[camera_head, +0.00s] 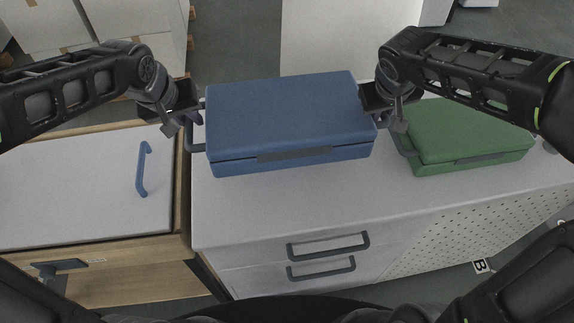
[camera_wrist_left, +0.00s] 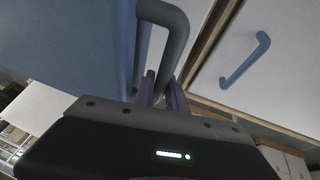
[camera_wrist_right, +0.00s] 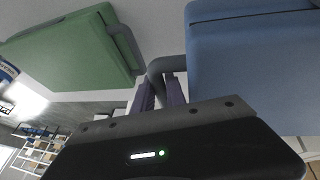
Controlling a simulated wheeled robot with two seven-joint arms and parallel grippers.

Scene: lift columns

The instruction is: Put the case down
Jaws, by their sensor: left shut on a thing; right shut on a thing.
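The blue case (camera_head: 290,115) is level over the light grey top of the cabinet (camera_head: 300,215), lid closed, its front latch strip facing me. My left gripper (camera_head: 190,117) is shut on the case's left side handle; the left wrist view shows the fingers (camera_wrist_left: 163,95) around the grey handle (camera_wrist_left: 172,25). My right gripper (camera_head: 388,112) is at the right side; the right wrist view shows its fingers (camera_wrist_right: 160,92) shut on the right handle (camera_wrist_right: 165,65). I cannot tell whether the case's underside touches the top.
A green case (camera_head: 465,135) stands close on the right of the cabinet top, its handle near my right gripper. On the left is a wooden unit with a grey panel (camera_head: 80,200) and blue handle (camera_head: 143,170). The top's front strip is clear.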

